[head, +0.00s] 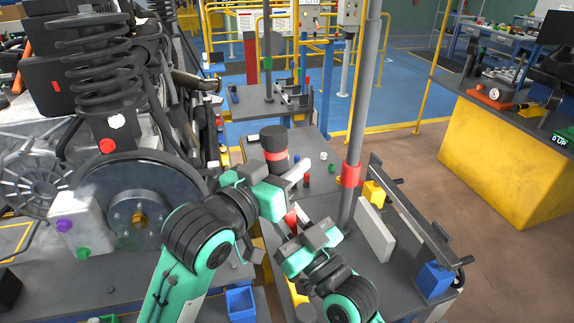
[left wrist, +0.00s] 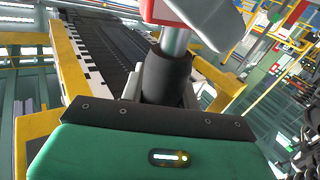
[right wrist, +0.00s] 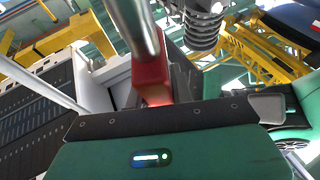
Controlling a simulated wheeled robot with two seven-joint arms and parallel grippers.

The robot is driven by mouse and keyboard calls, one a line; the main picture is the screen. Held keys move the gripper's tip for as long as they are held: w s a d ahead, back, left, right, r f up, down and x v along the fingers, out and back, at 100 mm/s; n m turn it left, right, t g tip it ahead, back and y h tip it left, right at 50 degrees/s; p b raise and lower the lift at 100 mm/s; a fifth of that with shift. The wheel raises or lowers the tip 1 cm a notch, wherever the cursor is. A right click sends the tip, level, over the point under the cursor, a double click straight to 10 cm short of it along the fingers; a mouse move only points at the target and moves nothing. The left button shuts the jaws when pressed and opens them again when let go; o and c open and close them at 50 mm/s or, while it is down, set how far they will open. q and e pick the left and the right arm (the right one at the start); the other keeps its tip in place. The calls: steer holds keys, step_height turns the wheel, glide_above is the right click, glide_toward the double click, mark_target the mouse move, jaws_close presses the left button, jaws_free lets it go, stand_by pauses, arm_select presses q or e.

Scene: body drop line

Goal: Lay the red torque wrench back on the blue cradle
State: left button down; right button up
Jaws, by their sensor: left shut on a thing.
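The torque wrench shows a red part (head: 291,218) between my two grippers in the head view. My left gripper (head: 290,184) is shut on its black grip (left wrist: 167,78), from which a silver shaft (left wrist: 176,40) runs up in the left wrist view. My right gripper (head: 308,240) is at the wrench's red part (right wrist: 152,78), which lies between its fingers in the right wrist view. Whether those fingers press on it is unclear. A blue block (head: 435,280) at the bench's near right corner may be the blue cradle; no wrench lies on it.
A grey rail (head: 415,225) stands along the bench's right side, with a yellow block (head: 374,192) and a pale panel (head: 375,230) near it. A grey post (head: 358,110) with a red collar rises behind. A black cylinder with a red band (head: 274,150) stands at the back.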

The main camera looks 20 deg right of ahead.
steer(key=o, duration=0.4)
